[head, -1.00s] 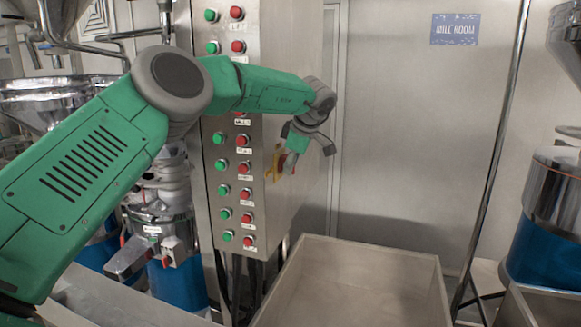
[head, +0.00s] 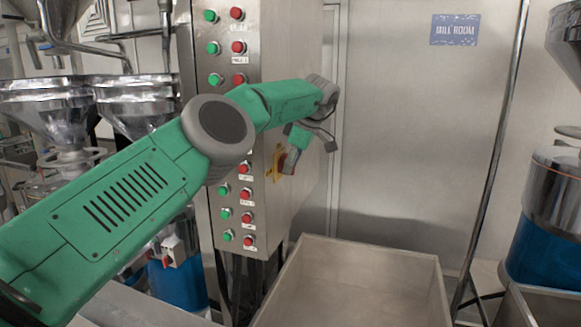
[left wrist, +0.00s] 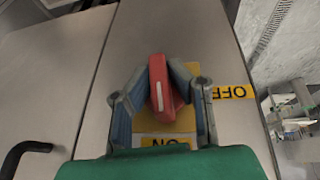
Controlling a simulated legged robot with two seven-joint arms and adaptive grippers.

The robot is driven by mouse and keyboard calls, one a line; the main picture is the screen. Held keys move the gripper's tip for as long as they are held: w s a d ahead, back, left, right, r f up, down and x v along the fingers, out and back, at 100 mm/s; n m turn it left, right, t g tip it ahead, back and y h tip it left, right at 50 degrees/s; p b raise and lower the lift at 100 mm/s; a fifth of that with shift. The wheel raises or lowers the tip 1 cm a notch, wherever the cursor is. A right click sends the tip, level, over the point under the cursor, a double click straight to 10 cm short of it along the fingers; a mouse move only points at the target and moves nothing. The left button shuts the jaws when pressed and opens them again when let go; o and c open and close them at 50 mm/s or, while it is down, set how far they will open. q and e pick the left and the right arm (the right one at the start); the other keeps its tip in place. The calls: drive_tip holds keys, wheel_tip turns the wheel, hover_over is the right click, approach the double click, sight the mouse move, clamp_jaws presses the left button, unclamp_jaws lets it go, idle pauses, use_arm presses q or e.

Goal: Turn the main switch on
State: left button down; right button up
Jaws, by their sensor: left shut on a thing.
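The main switch has a red handle (left wrist: 166,90) on a yellow plate (left wrist: 190,80), on the side of the steel cabinet. In the left wrist view an OFF label (left wrist: 232,92) is at the plate's right and an ON label (left wrist: 165,142) is below it. The handle's white mark runs nearly up and down in that view, with a slight tilt. My left gripper (left wrist: 158,75) is shut on the handle, one finger on each side. In the head view the gripper (head: 291,160) is at the yellow plate (head: 277,164) and mostly covers the handle. My right gripper is not in view.
The cabinet front (head: 228,75) carries columns of green and red buttons close to my left arm. A grey open bin (head: 370,250) stands below the gripper. Metal hoppers (head: 140,95) are at the left; a blue and steel machine (head: 545,220) is at the right.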

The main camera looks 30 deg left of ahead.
use_arm(q)
drive_tip(key=shift+w+r, duration=0.1)
drive_tip(key=shift+r, duration=0.1)
drive_tip(key=c, duration=1.5)
unclamp_jaws()
drive_tip(key=shift+c, duration=0.2)
drive_tip(key=shift+w+f, duration=0.2)
drive_tip(key=shift+w, duration=0.05)
drive_tip(key=shift+s+r, duration=0.1)
drive_tip(key=shift+s, duration=0.1)
drive_tip(key=shift+t, duration=0.3)
